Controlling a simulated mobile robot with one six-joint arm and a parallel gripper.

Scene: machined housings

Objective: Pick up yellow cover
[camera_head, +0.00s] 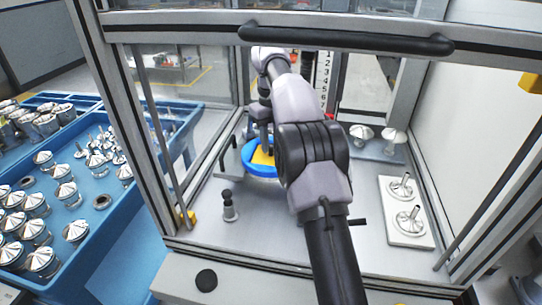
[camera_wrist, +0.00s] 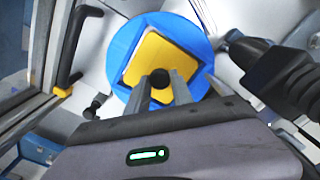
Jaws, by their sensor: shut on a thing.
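The yellow cover (camera_wrist: 150,55) is a rounded square plate on a round blue holder (camera_wrist: 125,45) in the wrist view. Both show in the head view, where the cover (camera_head: 262,157) is partly hidden by my arm and the blue holder (camera_head: 262,172) shows around it. My gripper (camera_wrist: 161,84) is over the cover, its two fingers closed around a dark round knob at the cover's near part. I cannot tell whether the cover is lifted off the blue holder.
I reach into a framed cabinet with a dark handle bar (camera_head: 335,34) across its top. A white plate (camera_head: 407,212) with metal parts lies at right, and a small dark post (camera_head: 229,206) stands at front left. Blue trays (camera_head: 70,215) of metal parts are outside at left.

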